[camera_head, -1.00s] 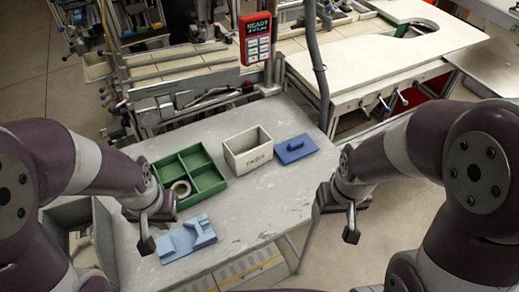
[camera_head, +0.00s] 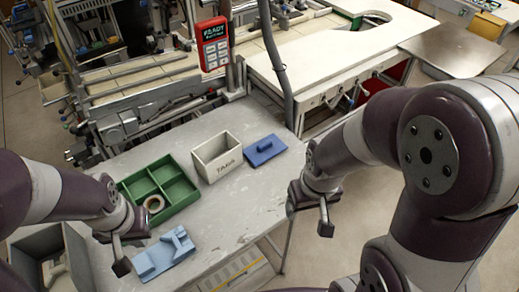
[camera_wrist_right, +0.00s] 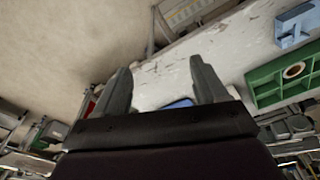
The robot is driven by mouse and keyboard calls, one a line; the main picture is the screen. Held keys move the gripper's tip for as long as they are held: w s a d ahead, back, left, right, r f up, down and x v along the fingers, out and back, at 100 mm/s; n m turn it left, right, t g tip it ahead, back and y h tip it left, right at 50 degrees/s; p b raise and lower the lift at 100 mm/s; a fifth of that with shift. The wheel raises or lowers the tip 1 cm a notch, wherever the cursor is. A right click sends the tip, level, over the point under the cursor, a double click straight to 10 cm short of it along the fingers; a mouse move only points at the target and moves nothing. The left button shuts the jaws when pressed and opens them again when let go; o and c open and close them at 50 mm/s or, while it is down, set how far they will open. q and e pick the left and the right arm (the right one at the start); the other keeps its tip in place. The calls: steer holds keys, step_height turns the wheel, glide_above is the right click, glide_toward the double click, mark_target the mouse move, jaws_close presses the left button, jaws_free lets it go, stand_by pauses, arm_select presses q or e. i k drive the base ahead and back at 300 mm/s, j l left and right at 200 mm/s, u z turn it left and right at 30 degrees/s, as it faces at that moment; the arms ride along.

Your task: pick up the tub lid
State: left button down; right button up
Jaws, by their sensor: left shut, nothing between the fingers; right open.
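The tub lid is a flat dark-blue plate with a raised handle bar (camera_head: 265,150), lying on the grey table just right of the pale tub (camera_head: 217,160). In the right wrist view, a small blue patch of the lid (camera_wrist_right: 181,103) shows between my fingers, mostly hidden by the gripper. My right gripper (camera_head: 325,220) is open and empty, right of the table edge and apart from the lid. Its two fingers also show in the wrist view (camera_wrist_right: 160,72). My left gripper (camera_head: 121,262) is shut and empty, beside the light-blue stand at the table's front left.
A green divided tray (camera_head: 160,187) holding a tape reel (camera_head: 154,204) stands left of the tub. The light-blue stand (camera_head: 165,254) lies in front of it. A red panel device (camera_head: 213,45) and a grey post rise behind. The table's right front is bare.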

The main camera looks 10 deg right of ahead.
mark_target(261, 151)
steer(key=i+l+u, duration=0.15)
steer(key=l+u, duration=0.3)
steer(key=i+l+u, duration=0.15)
steer(key=u, duration=0.35)
steer(key=l+u, duration=0.45)
